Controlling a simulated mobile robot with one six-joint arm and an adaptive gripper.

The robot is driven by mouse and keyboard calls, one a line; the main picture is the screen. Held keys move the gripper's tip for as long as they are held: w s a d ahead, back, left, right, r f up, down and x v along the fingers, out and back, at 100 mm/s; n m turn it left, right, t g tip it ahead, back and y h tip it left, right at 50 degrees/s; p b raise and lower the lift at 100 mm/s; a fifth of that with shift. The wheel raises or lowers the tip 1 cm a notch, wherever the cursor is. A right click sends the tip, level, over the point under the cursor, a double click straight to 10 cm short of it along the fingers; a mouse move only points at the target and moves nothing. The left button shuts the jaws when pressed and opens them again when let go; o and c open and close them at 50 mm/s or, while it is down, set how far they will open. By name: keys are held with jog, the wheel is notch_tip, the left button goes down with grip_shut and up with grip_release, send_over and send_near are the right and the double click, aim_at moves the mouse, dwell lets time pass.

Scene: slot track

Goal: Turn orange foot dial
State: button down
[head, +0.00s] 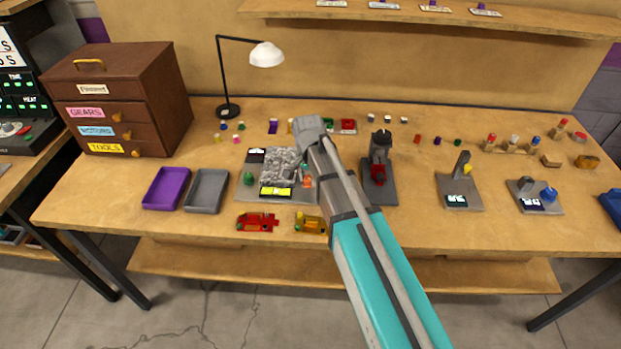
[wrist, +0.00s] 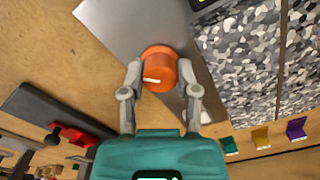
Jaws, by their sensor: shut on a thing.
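The orange foot dial (wrist: 158,70) is a round orange knob with a white mark on its near face. It stands on a plain grey plate (wrist: 125,30). My gripper (wrist: 158,80) has one finger on each side of the dial and is shut on it. In the head view, a small orange spot of the dial (head: 306,182) shows at the right edge of the device's base, beside the mottled grey block (head: 279,167). My arm hides much of the gripper there.
A yellow display (head: 276,192) and a green knob (head: 249,178) share the base. Red and yellow toy cars (head: 258,222) lie in front. Purple and grey trays (head: 207,190) are at left. A dark device with a red part (head: 379,170) stands close to the right.

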jog(key=shift+w+m, duration=0.15)
jog(key=shift+m, duration=1.35)
jog(key=shift+c, duration=2.4)
grip_release()
jog(key=shift+d, duration=0.1)
jog(key=shift+o, duration=0.7)
